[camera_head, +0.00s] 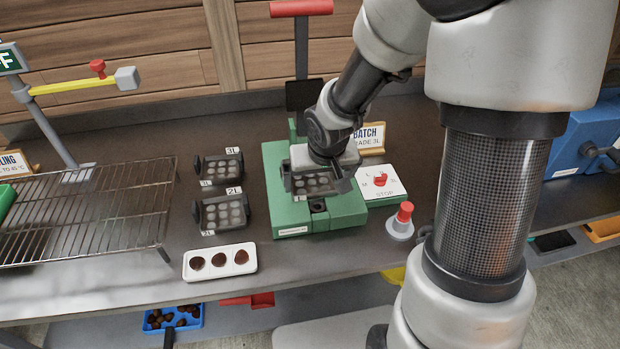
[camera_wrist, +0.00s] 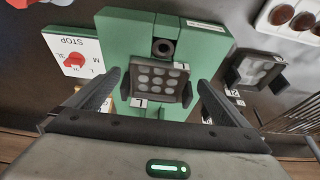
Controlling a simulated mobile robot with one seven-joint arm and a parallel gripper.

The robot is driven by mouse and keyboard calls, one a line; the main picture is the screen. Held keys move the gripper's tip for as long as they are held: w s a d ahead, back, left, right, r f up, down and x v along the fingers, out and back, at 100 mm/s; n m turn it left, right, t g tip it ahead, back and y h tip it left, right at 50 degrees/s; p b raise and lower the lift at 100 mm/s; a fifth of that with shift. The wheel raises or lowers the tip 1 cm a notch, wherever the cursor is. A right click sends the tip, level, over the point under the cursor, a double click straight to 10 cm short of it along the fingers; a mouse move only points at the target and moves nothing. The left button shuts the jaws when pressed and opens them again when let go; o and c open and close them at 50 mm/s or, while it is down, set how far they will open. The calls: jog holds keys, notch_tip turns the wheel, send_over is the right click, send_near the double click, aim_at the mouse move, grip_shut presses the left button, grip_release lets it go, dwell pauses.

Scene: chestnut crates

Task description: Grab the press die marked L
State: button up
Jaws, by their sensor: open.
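The press die marked L (camera_wrist: 158,85) is a dark tray with rows of pale round cavities, seated on the green press (camera_wrist: 113,40). Its white L label shows in the wrist view. In the head view the die (camera_head: 314,184) is partly hidden by my gripper (camera_head: 316,176). In the wrist view my gripper (camera_wrist: 157,80) is open, with one finger on each side of the die. Gaps show between the fingers and the die, so it is not gripped. The press (camera_head: 280,205) stands on the grey bench in the head view.
Dies marked 2L (camera_head: 222,213) and 3L (camera_head: 219,168) lie left of the press. A white tray (camera_head: 219,274) with three brown discs is in front of them. A wire rack (camera_head: 85,215) fills the left. A red-knobbed post (camera_head: 401,225) and a dial card (camera_head: 380,185) stand right.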

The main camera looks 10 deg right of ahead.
aim_at(315, 195)
jog(key=b+x, duration=0.2)
jog(key=x, duration=0.3)
jog(key=shift+w+f, duration=0.15)
jog(key=c, duration=1)
